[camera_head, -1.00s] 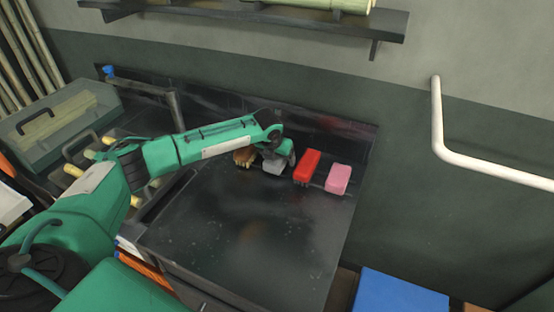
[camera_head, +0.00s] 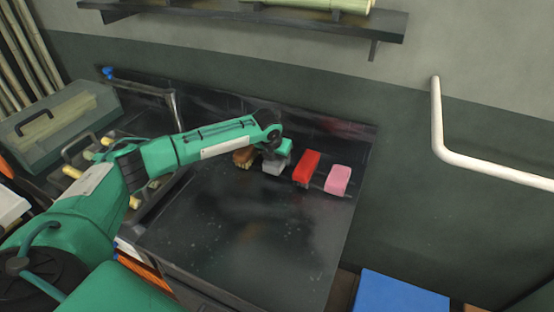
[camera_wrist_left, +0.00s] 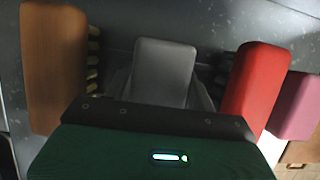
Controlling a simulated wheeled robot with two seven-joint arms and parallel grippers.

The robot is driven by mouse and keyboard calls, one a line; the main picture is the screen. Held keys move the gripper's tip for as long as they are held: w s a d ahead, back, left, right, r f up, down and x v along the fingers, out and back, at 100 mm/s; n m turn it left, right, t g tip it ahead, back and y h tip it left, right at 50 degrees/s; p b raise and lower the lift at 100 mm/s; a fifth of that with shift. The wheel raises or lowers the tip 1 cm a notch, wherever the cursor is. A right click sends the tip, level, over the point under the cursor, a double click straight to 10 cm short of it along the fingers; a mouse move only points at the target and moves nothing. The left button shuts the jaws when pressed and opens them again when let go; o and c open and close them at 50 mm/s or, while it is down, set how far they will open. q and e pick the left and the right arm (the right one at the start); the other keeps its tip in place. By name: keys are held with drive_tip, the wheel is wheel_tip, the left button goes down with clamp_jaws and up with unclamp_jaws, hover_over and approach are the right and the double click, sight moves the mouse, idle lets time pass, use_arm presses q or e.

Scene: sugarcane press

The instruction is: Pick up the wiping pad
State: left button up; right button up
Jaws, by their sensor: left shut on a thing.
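A plain grey pad (camera_head: 273,168) is at the back of the dark worktop (camera_head: 250,230), between a brown brush (camera_head: 243,157) and a red brush (camera_head: 307,167). My left gripper (camera_head: 277,156) points down over the grey pad and is shut on it. In the left wrist view, the grey pad (camera_wrist_left: 163,72) sits between the two fingers, one on each side. I cannot tell whether the pad still touches the worktop. My right gripper is not in view.
A pink block (camera_head: 338,180) lies right of the red brush. The back wall rises close behind this row. A white pipe (camera_head: 437,125) runs along the wall at right. A lidded box (camera_head: 60,125) stands at left. The front of the worktop is clear.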

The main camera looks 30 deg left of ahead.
use_arm(q)
wheel_tip(320, 180, up, 20)
drive_tip(key=shift+r+b, duration=0.15)
drive_tip(key=shift+b, duration=0.3)
